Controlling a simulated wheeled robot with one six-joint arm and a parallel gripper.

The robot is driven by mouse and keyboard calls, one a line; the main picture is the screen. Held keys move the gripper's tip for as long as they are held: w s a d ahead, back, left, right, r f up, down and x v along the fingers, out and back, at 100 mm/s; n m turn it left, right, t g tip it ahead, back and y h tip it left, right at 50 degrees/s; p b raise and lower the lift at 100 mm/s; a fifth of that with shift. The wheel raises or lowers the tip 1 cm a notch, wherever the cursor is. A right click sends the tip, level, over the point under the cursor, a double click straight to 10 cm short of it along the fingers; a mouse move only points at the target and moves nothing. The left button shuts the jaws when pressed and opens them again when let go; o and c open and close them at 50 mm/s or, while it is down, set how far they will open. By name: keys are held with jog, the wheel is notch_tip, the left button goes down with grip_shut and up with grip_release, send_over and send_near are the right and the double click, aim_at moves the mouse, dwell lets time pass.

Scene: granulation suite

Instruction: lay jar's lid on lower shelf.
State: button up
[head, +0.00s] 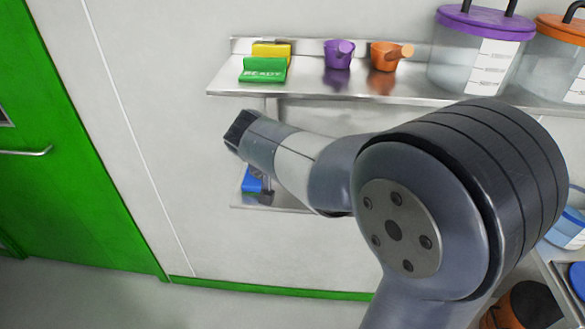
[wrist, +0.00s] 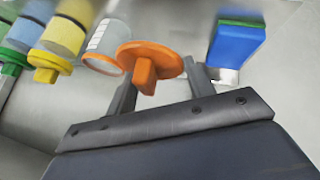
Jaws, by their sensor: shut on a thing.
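My gripper (wrist: 163,90) is shut on the knob of an orange lid (wrist: 152,55), a round disc, in the wrist view. The fingers stand on either side of the knob. A clear jar (wrist: 105,45) with a white label is just left of the lid in that view; an orange rim shows at its near end. In the head view the lower shelf (head: 240,207) shows only at its left end, below the upper shelf. A blue block (head: 252,182) is on it; a blue block with a green edge (wrist: 237,44) also shows in the wrist view. My arm hides the gripper and lid in the head view.

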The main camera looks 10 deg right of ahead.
jog(key=w+d+p, duration=0.1)
jog(key=w+d, duration=0.1)
jog(key=w, duration=0.3)
jog(key=shift+w, duration=0.4)
jog(key=shift+f, duration=0.65)
notch_tip(320, 180, down, 5)
jog(key=shift+s+a+f+p, duration=0.1)
jog(key=shift+f+p, duration=0.05)
jog(key=shift+p, duration=0.2)
jog(key=shift+w+f, duration=0.2)
jog(key=shift+w, duration=0.05)
jog(key=shift+f+b, duration=0.3)
jog(key=shift+f, duration=0.1)
jog(key=shift+f+b, duration=0.25)
jog(key=shift+b, duration=0.2)
